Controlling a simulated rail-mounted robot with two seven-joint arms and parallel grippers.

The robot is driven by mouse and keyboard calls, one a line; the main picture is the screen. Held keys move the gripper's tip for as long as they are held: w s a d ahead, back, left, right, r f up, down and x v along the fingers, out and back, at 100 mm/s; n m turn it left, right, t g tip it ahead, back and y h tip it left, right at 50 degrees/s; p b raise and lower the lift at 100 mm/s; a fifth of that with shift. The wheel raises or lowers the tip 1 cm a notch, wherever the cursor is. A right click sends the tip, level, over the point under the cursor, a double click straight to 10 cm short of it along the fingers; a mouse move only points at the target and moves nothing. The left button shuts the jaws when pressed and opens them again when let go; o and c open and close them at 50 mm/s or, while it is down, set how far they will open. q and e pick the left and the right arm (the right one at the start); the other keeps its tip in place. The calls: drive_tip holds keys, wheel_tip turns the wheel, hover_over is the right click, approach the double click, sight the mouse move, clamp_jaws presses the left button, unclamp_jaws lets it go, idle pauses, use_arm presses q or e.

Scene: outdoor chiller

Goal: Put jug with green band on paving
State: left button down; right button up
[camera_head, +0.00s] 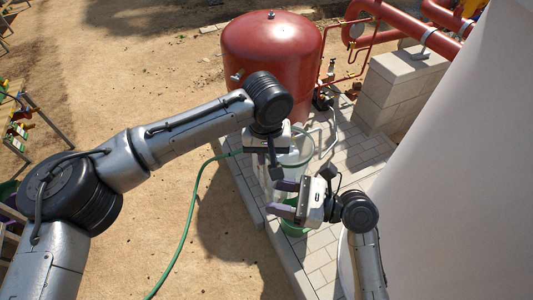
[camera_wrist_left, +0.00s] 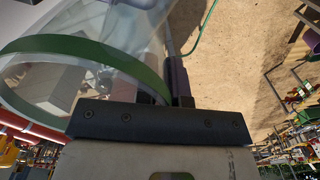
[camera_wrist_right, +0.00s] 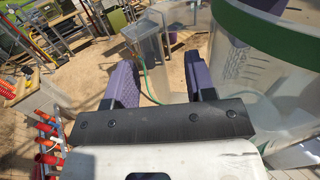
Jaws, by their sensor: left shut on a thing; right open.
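A clear jug with a green band (camera_head: 302,158) is in the middle of the head view, above the paving (camera_head: 326,242). My left gripper (camera_head: 275,168) is shut on its wall. In the left wrist view the green band (camera_wrist_left: 98,50) curves close past the fingers, and one finger is largely hidden. My right gripper (camera_head: 284,197) is open just below and beside the jug, its two purple fingers apart. In the right wrist view the banded jug (camera_wrist_right: 265,60) stands close at the right, beside the right finger. Whether it touches the paving is hidden.
A green item (camera_head: 294,229) shows low under the right gripper. A red tank (camera_head: 270,52), pipes and a block wall (camera_head: 400,85) stand behind; a green hose (camera_head: 190,215) crosses the sand.

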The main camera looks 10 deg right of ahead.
drive_tip(key=v, duration=1)
drive_tip(key=s+a+f+g+h, duration=0.1)
drive_tip(key=s+a+f+h, duration=0.2)
drive_tip(key=s+f, duration=0.65)
drive_tip(key=s+a+f+g+h, duration=0.1)
drive_tip(key=s+a+f+h, duration=0.2)
drive_tip(key=s+f, duration=0.7)
drive_tip(key=d+f+n+h, duration=0.5)
drive_tip(key=d+n+h, duration=0.5)
drive_tip(key=n, duration=1.4)
drive_tip(key=shift+d+f+g+h, duration=0.15)
drive_tip(key=shift+d+g+h, duration=0.2)
drive_tip(key=shift+d, duration=0.3)
